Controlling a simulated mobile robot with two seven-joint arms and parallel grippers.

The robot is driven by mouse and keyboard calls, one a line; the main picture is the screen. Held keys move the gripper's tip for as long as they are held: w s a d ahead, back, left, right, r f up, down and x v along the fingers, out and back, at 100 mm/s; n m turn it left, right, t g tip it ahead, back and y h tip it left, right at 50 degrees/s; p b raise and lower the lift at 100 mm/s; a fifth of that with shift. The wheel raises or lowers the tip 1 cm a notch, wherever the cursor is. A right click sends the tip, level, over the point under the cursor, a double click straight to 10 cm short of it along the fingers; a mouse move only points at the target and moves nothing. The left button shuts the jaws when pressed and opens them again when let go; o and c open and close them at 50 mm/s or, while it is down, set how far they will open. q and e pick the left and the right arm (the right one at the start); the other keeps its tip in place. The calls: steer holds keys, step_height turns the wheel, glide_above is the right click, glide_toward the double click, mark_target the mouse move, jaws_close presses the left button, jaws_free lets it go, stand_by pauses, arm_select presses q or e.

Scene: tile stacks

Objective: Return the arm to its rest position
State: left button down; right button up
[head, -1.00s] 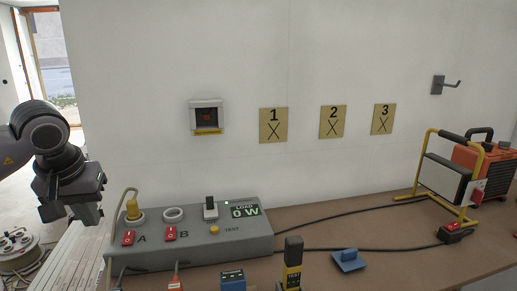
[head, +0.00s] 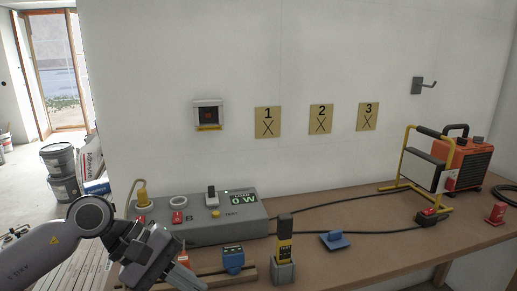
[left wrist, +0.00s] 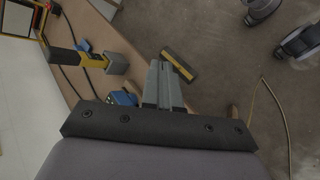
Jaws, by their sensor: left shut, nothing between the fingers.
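My left gripper (head: 188,277) is at the lower left of the head view, in front of the grey test panel (head: 220,236). Its fingers also show in the left wrist view (left wrist: 163,72); they are shut together with nothing between them. In the head view, my left arm hides the panel's lower left part. The yellow-and-black tester (head: 284,248) stands upright in a grey holder, right of the gripper. It also shows in the left wrist view (left wrist: 88,60). My right gripper is not in view.
A blue device (head: 233,260) is on the bench right of the gripper. A flat blue piece (head: 334,241), a work light (head: 423,170) and an orange heater (head: 468,165) stand farther right. Buckets (head: 61,165) are on the floor at left. The bench's right front is mostly clear.

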arm_select(q)
steer(key=s+d+r+n+t+h+p, duration=0.1)
steer(key=s+d+r+n+t+h, duration=0.2)
steer(key=d+n+h, duration=0.85)
steer(key=w+a+f+n+t+y+p, duration=0.1)
steer(key=a+f+n+t+y, duration=0.5)
steer(key=n, duration=1.1)
steer(key=w+a+f+n+t+y+p, duration=0.1)
steer(key=a+f+n+t+y, duration=0.5)
steer(key=n, duration=1.2)
steer(key=s+a+f+n+g+y, duration=0.2)
steer(key=s+a+f+n+y, duration=0.1)
steer(key=s+f+n, duration=0.4)
steer(key=s+a+f+n+g+y, duration=0.2)
steer(key=s+a+f+n+y, duration=0.1)
steer(key=s+a+f+n, duration=0.2)
step_height(320, 180, down, 4)
steer(key=s+n, duration=0.2)
steer(key=n, duration=0.2)
steer(key=shift+s+a+f+g+p, duration=0.2)
steer(key=shift+g+p, duration=0.1)
steer(key=shift+g, duration=0.1)
steer(key=shift+r+y, duration=0.1)
steer(key=shift+y, duration=0.15)
